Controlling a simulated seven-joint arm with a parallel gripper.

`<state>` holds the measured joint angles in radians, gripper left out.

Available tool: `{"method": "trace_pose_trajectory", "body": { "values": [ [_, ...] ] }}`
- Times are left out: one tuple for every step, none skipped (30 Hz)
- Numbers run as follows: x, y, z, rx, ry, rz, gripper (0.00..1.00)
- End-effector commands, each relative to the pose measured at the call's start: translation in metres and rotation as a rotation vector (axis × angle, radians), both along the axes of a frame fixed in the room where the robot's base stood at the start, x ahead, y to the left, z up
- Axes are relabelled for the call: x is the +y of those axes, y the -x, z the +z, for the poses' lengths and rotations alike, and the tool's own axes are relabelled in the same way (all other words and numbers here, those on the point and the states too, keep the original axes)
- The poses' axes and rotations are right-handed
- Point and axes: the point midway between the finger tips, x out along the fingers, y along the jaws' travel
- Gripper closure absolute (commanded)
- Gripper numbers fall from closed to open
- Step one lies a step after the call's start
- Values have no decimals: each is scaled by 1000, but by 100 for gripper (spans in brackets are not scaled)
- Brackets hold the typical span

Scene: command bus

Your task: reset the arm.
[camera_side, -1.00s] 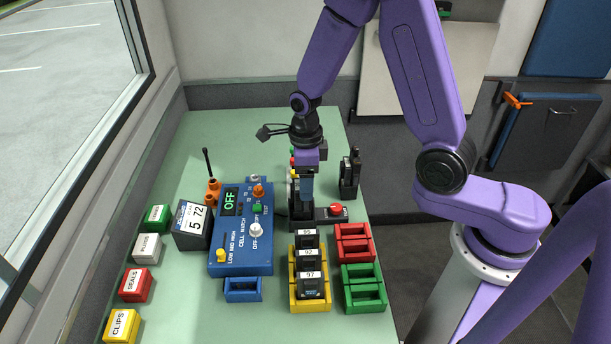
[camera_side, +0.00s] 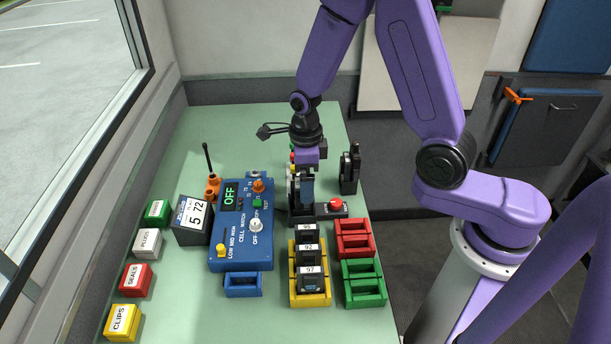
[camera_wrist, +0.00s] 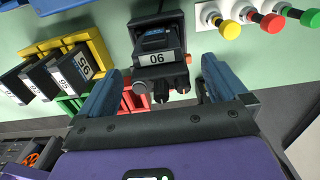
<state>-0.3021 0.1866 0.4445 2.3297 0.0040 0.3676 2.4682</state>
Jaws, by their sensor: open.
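My gripper (camera_side: 306,190) is low over the black stand (camera_side: 329,209) with the red button, at the middle right of the green bench. In the wrist view my gripper's two blue fingers (camera_wrist: 161,66) are spread apart. Between and just beyond the fingertips is a black cell (camera_wrist: 156,42) with a white label reading 06 or 90, seated in the stand. Space shows between each finger and the cell. In the side view my gripper partly hides the cell and stand.
A blue control box (camera_side: 241,228) showing OFF stands left of my gripper. A yellow tray (camera_side: 310,301) holds labelled cells in front. Red (camera_side: 355,239) and green (camera_side: 363,285) trays sit beside it. A black handset (camera_side: 350,170) stands behind right. Coloured buttons (camera_wrist: 229,29) are close by.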

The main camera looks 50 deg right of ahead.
Motion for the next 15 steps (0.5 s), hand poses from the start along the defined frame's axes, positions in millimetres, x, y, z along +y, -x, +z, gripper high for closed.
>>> {"method": "trace_pose_trajectory", "body": {
  "values": [
    [0, 0, 0, 1, 1, 0, 0],
    [0, 0, 0, 1, 1, 0, 0],
    [0, 0, 0, 1, 1, 0, 0],
    [0, 0, 0, 1, 1, 0, 0],
    [0, 0, 0, 1, 1, 0, 0],
    [0, 0, 0, 0, 0, 0, 0],
    [0, 0, 1, 0, 0, 0, 0],
    [0, 0, 2, 0, 0, 0, 0],
    [0, 0, 3, -1, 0, 0, 0],
    [0, 0, 5, -1, 0, 0, 0],
    [0, 0, 7, -1, 0, 0, 0],
    [0, -1, 10, -3, 0, 0, 0],
    [0, -1, 12, -3, 0, 0, 0],
    [0, 0, 14, -1, 0, 0, 0],
    [0, -1, 17, -3, 0, 0, 0]
  ]
}}
